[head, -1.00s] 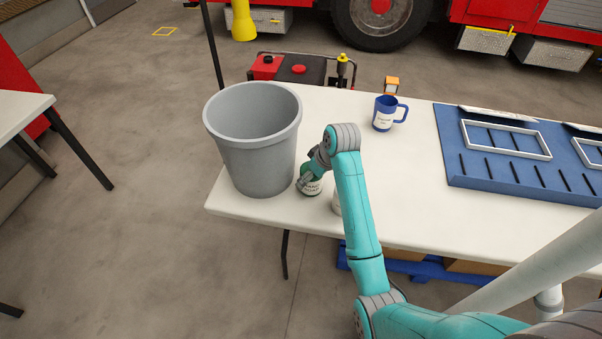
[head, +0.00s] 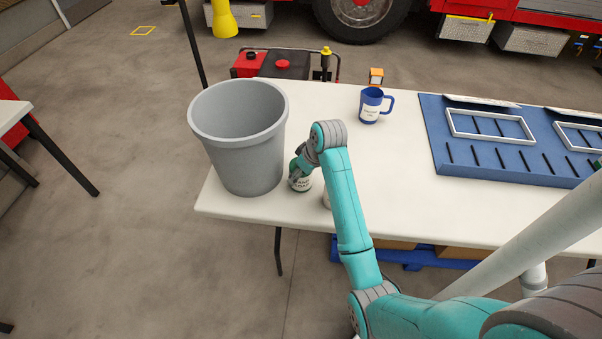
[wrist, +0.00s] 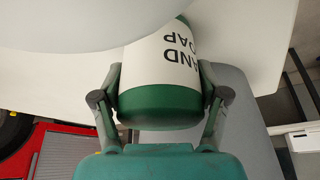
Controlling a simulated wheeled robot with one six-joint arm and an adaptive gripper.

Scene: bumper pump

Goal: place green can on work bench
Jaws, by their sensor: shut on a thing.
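The green can (head: 301,184) with a white soap label is at the left end of the white work bench (head: 400,205), just right of the grey bin. My gripper (head: 295,172) is shut on it from above, partly hidden by my own wrist. In the wrist view, the can (wrist: 160,108) lies between both fingers of my gripper (wrist: 160,82), its green end towards the palm. Whether the can's base touches the bench cannot be told.
The grey bin (head: 247,165) stands close to the can on the left. A pale object (head: 326,199) is mostly hidden behind my arm. A blue mug (head: 371,105) and a blue tray (head: 455,162) stand farther right. The bench between the can and the mug is fairly clear.

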